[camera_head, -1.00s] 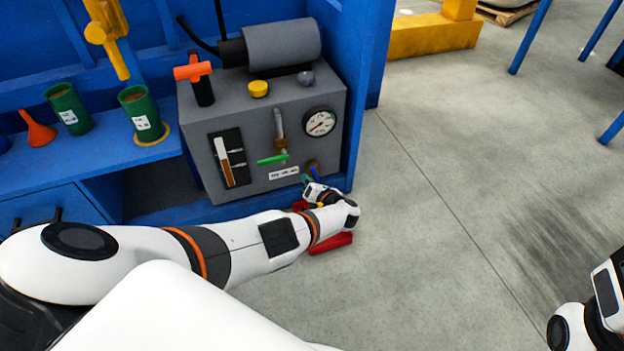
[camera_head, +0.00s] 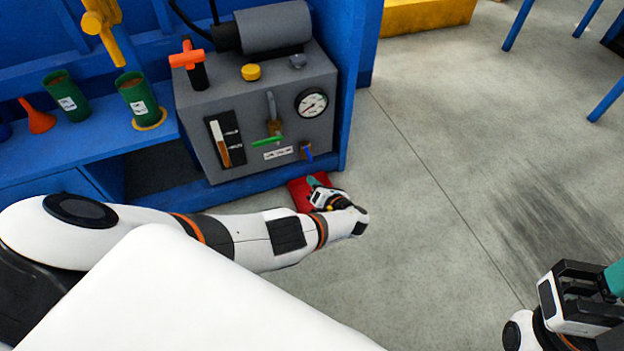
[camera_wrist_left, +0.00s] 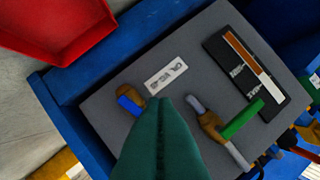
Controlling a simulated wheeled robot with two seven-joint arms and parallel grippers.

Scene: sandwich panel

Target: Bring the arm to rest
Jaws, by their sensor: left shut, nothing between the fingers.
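My left arm reaches in from the left. Its gripper (camera_head: 313,182) is low in front of the grey machine (camera_head: 258,95), over the red tray (camera_head: 298,193). In the left wrist view its teal fingers (camera_wrist_left: 163,112) are pressed together with nothing between them. They point at the machine's front, and I see no clear contact. The front has a green-handled valve (camera_head: 268,141), a small blue-handled valve (camera_head: 307,151), a gauge (camera_head: 312,103) and a sight glass (camera_head: 224,140). My right gripper (camera_head: 597,288) shows partly at the right edge; its jaws are unclear.
A blue bench (camera_head: 60,165) at left carries green cans (camera_head: 137,95) and an orange funnel (camera_head: 37,117). A blue upright (camera_head: 356,60) stands right of the machine. In the wrist view the red tray (camera_wrist_left: 55,28) is at upper left.

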